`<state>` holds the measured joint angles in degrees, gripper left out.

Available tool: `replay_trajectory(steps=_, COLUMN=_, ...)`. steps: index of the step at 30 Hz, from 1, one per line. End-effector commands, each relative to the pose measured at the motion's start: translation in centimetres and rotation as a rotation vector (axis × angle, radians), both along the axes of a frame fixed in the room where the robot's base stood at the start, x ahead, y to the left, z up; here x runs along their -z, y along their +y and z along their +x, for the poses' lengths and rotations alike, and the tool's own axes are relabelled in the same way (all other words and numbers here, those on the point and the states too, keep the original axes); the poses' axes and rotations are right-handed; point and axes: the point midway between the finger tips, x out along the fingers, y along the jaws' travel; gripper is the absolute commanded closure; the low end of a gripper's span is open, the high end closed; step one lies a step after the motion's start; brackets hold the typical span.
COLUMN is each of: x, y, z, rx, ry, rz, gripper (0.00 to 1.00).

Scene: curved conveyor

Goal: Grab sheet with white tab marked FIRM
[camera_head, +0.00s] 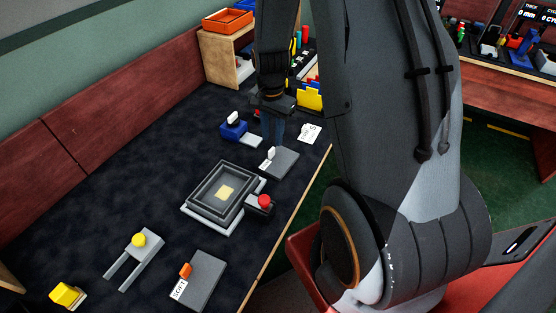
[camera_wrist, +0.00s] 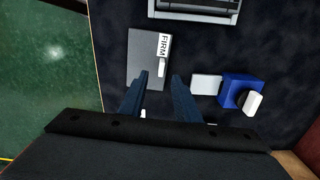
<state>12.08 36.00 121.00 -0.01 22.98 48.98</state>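The grey sheet (camera_wrist: 140,58) with a label (camera_wrist: 163,45) reading FIRM lies flat on the dark table mat in the wrist view. Its white tab (camera_wrist: 162,81) shows between my fingertips, partly beside the left finger. In the head view the sheet (camera_head: 283,162) lies behind the grey tray, with the white tab (camera_head: 271,153) standing up at its left end. My gripper (camera_wrist: 162,76) is open, its two blue fingers apart. In the head view my gripper (camera_head: 272,138) points down just behind the sheet. I cannot tell whether a finger touches the tab.
A grey square frame (camera_head: 194,208) with a red-knobbed block (camera_head: 260,206) stands in front of the sheet. A blue block (camera_head: 232,131) with a white knob is behind it. Another sheet (camera_head: 206,281) with an orange tab lies at front. A wooden shelf (camera_head: 222,62) stands at the back.

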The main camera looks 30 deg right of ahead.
Motion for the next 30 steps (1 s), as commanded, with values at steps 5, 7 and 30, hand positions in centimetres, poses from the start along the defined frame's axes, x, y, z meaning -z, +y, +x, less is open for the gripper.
replay_trajectory(steps=5, x=1.4, y=0.2, z=-0.1, rx=0.0, ry=0.004, rz=0.0, gripper=0.7)
replay_trajectory(steps=7, x=2.1, y=0.3, z=-0.1, rx=0.0, ry=0.005, rz=0.001, gripper=0.7)
replay_trajectory(steps=30, x=5.1, y=0.2, z=0.1, rx=0.003, ry=0.0, rz=0.0, gripper=1.0)
